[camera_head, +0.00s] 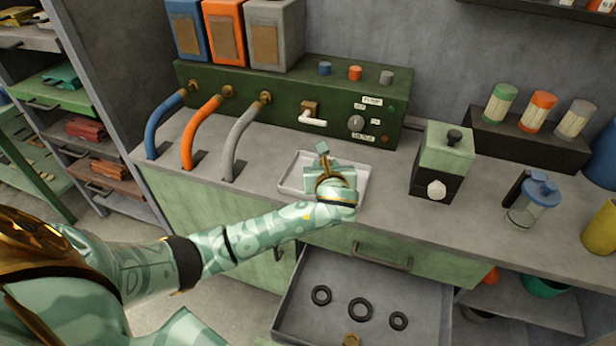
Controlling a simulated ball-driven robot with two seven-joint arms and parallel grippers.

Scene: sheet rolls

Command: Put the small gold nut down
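My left arm reaches in from the left, and my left gripper (322,160) is over the white tray (359,191) on the grey counter. The hand hides much of the tray, and I cannot tell whether the fingers are open or shut. A tiny brownish spot shows by the fingertips, too small to identify. A gold-brown hex nut (352,340) lies in the open drawer (425,300), partly cut off by the lower picture edge. I cannot tell whether it is the small gold nut. My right gripper is not in view.
The drawer also holds three black rings (360,309). Behind the tray stands a green panel (290,105) with a white-handled tap (312,120). Three hoses (203,130) run down at left. A green-black box (443,165) and a blue-lidded jar (533,200) stand at right.

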